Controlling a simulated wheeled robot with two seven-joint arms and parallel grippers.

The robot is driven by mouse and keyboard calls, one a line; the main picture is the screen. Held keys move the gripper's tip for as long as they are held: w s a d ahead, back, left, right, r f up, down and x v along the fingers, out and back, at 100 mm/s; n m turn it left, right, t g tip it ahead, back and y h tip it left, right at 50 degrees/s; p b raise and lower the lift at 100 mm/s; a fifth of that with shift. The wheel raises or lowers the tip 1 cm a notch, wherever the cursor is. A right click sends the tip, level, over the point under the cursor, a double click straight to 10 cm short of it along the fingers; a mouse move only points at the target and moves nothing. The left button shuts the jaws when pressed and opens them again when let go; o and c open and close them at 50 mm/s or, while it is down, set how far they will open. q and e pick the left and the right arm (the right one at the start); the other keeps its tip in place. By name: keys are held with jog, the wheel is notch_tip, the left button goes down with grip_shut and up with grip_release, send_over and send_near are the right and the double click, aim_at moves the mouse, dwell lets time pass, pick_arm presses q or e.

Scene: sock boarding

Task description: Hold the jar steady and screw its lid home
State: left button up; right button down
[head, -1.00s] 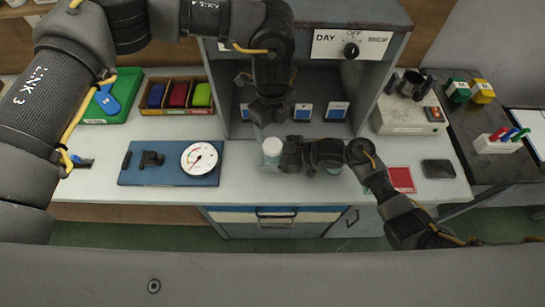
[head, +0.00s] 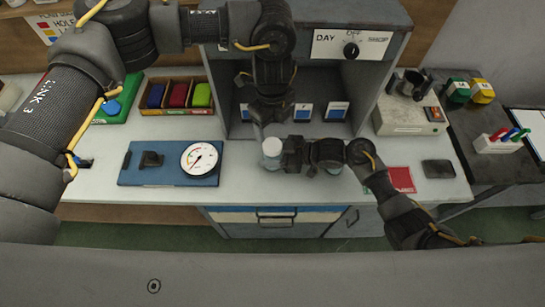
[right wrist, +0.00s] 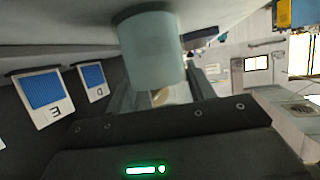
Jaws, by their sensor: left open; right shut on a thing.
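The jar (head: 272,163) is a pale, whitish-blue cylinder standing upright near the front middle of the bench. Its whitish lid (head: 272,147) shows on top in the head view. My right gripper (head: 283,153) comes in from the right and is shut on the jar's side. In the right wrist view the jar (right wrist: 152,48) stands between the finger ends, and the lid cannot be made out clearly. My left gripper (head: 269,122) points down just above and behind the lid, open; its fingertips are partly hard to see against the dark cabinet.
A blue board (head: 170,176) with a dial gauge (head: 199,159) lies left of the jar. Behind stands the grey cabinet (head: 386,48) with blue-and-white cards (head: 337,111) inside. A red card (head: 402,180) and dark pad (head: 438,168) lie right.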

aim_at(272, 145)
pick_arm(q)
jog(key=shift+f, duration=4)
jog(key=c, duration=1)
jog(key=shift+m, duration=0.8)
jog(key=o, duration=1.1)
jog(key=shift+c, duration=0.2)
